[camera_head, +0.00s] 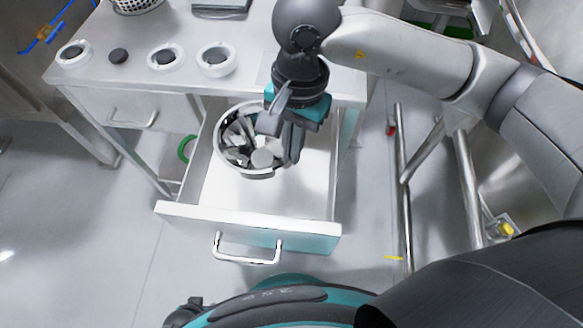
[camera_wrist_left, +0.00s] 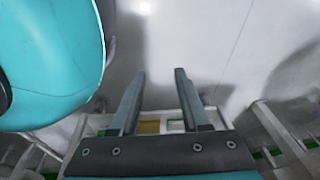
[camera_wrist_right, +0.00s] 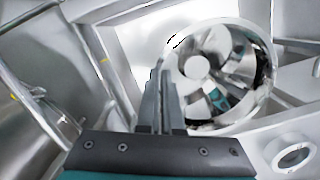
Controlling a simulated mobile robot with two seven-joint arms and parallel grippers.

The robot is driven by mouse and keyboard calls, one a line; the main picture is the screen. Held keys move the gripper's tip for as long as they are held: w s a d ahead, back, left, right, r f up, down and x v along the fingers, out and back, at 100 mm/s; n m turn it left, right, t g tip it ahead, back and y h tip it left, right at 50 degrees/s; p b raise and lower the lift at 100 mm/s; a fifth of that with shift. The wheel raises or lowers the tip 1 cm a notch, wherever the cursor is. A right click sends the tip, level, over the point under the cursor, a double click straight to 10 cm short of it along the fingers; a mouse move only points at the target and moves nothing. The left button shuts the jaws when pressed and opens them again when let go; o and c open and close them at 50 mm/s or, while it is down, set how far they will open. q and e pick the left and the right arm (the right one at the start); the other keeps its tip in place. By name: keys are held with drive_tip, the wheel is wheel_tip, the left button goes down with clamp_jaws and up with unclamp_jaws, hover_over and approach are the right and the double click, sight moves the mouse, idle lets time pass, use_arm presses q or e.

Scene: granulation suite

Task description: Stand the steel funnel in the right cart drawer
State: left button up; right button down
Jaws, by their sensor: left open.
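The steel funnel (camera_head: 223,160) is a shiny round bowl-like piece, wide mouth up, inside the pulled-out right cart drawer (camera_head: 305,198). It also shows in the right wrist view (camera_wrist_right: 262,75), with a pale disc at its centre. My right gripper (camera_head: 281,150) reaches down at the funnel's right side. Its fingers (camera_wrist_right: 163,70) are close together at the funnel's rim and look shut on it. Whether the funnel's base touches the drawer floor is hidden. My left gripper (camera_wrist_left: 162,72) is open and empty, over pale floor away from the drawer.
The cart top (camera_head: 185,30) holds several white rings, a dark puck (camera_head: 118,56) and a perforated basket (camera_head: 137,5). The left drawer (camera_head: 135,112) is shut. Metal rails (camera_head: 402,200) stand right of the cart. Free drawer floor lies right of and in front of the funnel.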

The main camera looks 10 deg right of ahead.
sight(261, 151)
use_arm(q)
drive_tip(key=w+d, duration=0.1)
drive_tip(key=w+d+r+b, duration=0.1)
drive_tip(key=w, duration=0.1)
drive_tip(key=shift+d+r, duration=0.15)
drive_tip(key=shift+d, duration=0.15)
use_arm(e)
wheel_tip(261, 151, down, 7)
use_arm(q)
drive_tip(key=shift+b, duration=0.3)
use_arm(e)
drive_tip(key=shift+f, duration=0.2)
drive_tip(key=c, duration=1.4)
unclamp_jaws()
drive_tip(key=shift+c, duration=0.2)
drive_tip(key=o, duration=0.3)
use_arm(q)
drive_tip(key=shift+w+d+r, duration=0.2)
drive_tip(key=shift+w+r, duration=0.05)
drive_tip(key=shift+w, duration=0.2)
use_arm(e)
drive_tip(key=shift+o, duration=0.3)
use_arm(q)
drive_tip(key=shift+s, duration=0.1)
use_arm(e)
drive_tip(key=shift+r, duration=0.1)
